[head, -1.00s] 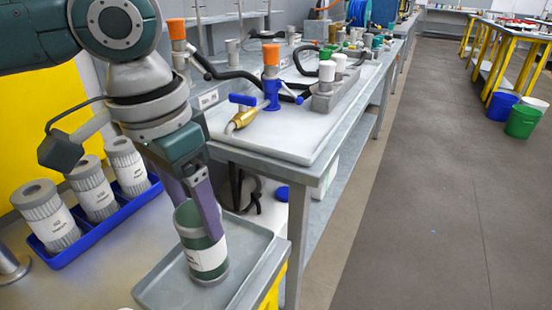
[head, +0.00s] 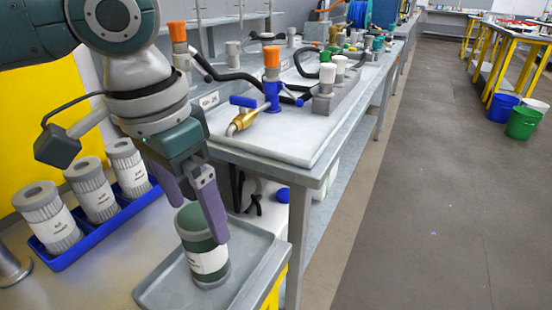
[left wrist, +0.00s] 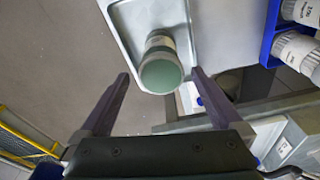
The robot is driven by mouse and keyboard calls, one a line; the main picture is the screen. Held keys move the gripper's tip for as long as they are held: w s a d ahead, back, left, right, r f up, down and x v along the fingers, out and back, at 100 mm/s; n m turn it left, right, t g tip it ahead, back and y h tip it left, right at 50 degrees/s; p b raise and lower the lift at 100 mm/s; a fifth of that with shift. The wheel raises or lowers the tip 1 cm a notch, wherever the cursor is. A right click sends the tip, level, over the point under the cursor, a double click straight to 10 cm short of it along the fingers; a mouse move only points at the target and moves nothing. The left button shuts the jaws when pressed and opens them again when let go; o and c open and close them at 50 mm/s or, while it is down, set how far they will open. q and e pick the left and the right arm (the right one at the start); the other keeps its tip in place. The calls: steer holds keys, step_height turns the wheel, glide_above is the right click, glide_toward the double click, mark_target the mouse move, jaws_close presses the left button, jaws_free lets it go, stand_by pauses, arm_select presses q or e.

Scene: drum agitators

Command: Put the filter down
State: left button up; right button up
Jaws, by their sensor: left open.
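The filter (head: 204,262) is a dark green cylinder with a white label. It stands upright on a grey tray (head: 160,290) in the head view. My left gripper (head: 197,222) is open, with its purple fingers spread on either side of the filter's upper part and apart from it. In the left wrist view the filter (left wrist: 161,72) shows its round green end, lying beyond the tips of the open left gripper (left wrist: 161,82). My right gripper is not in view.
A blue tray (head: 62,262) with several grey labelled filters stands left of the grey tray. A workbench (head: 310,165) with valves and hoses stands behind. The floor on the right is clear, with blue and green buckets (head: 523,122) farther off.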

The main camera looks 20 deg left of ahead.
arm_select(q)
step_height(320, 180, up, 11)
steer(key=s+p, duration=0.1)
steer(key=p, duration=0.1)
steer(key=shift+s+a, duration=0.15)
steer(key=shift+a, duration=0.05)
steer(key=shift+r, duration=0.1)
